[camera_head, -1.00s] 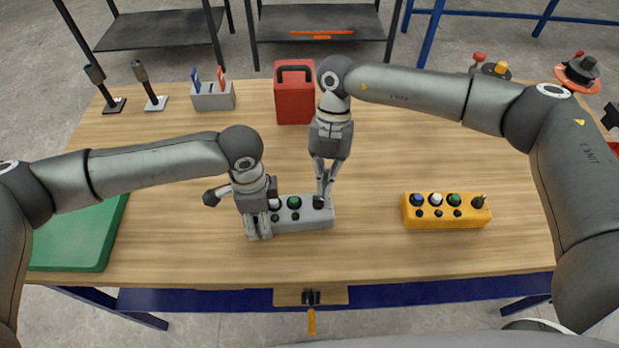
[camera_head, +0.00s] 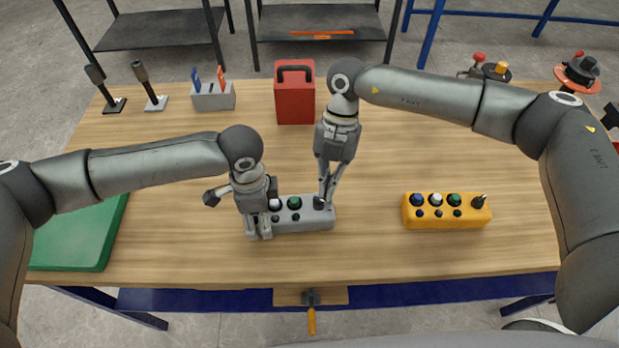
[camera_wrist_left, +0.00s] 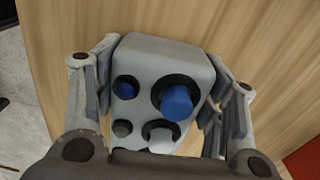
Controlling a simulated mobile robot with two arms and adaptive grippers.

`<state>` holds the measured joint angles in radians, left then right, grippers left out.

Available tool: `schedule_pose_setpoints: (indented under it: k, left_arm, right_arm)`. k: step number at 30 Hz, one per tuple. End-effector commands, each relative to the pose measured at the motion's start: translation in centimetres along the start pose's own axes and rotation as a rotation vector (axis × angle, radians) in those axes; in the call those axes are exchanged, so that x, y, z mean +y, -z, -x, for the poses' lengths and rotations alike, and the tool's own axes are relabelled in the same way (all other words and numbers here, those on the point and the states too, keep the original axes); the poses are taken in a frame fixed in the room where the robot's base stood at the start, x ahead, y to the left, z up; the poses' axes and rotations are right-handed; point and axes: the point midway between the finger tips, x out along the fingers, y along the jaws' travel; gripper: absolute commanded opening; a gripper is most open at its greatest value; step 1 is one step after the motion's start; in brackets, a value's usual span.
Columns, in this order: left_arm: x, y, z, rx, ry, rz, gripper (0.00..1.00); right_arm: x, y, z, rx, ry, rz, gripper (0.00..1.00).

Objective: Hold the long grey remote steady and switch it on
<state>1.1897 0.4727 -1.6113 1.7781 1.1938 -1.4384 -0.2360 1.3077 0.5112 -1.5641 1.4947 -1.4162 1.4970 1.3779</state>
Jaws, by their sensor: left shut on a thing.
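The long grey remote (camera_head: 300,224) lies on the table in front of me. In the head view, green and white buttons and smaller dark ones show on its top. My left gripper (camera_head: 257,226) is shut across its left end, hiding that part. The left wrist view shows the remote (camera_wrist_left: 155,58) between the fingers, with a large blue button (camera_wrist_left: 177,101), a small blue one and a white one. My right gripper (camera_head: 323,200) points down at the remote's right end. Its fingertips come close together at the dark switch there; whether they hold it is unclear.
A yellow remote (camera_head: 445,223) with buttons and a lever lies to the right. A red box (camera_head: 294,100), a grey holder (camera_head: 213,101) and two dark upright levers stand at the back. A green board (camera_head: 75,240) lies at left. The table between the remotes is clear.

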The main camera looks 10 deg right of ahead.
Motion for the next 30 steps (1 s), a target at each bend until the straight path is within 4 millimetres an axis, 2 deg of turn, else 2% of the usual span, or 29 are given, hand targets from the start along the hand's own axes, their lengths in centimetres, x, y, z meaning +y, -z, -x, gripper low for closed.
schedule_pose_setpoints:
  k: [1, 19, 23, 26, 29, 30]
  left_arm:
    - [-0.7, 0.0, 0.2, 0.006, 0.014, 0.017, 0.27]
    - [-0.7, 0.2, 0.3, 0.009, 0.016, 0.014, 0.29]
    - [-0.6, 0.2, 0.3, 0.010, 0.016, 0.012, 0.28]
    - [-0.6, 0.3, 0.3, 0.011, 0.015, 0.010, 0.27]
    - [-0.5, 0.3, 0.3, 0.010, 0.012, 0.008, 0.26]
    - [-0.4, 0.2, 0.3, 0.009, 0.011, 0.007, 0.26]
  right_arm:
    - [-0.1, 0.4, -0.4, 0.013, 0.010, 0.006, 0.00]
    - [1.3, 1.5, -0.9, 0.014, 0.005, 0.009, 0.00]
    - [1.1, 0.5, -0.5, 0.011, 0.004, 0.005, 0.00]
    - [0.8, -1.0, 0.1, 0.006, 0.005, 0.001, 0.00]
    - [0.4, -2.8, 0.9, -0.001, 0.006, -0.005, 0.00]
    - [0.3, -3.1, 1.9, -0.005, 0.004, -0.002, 0.00]
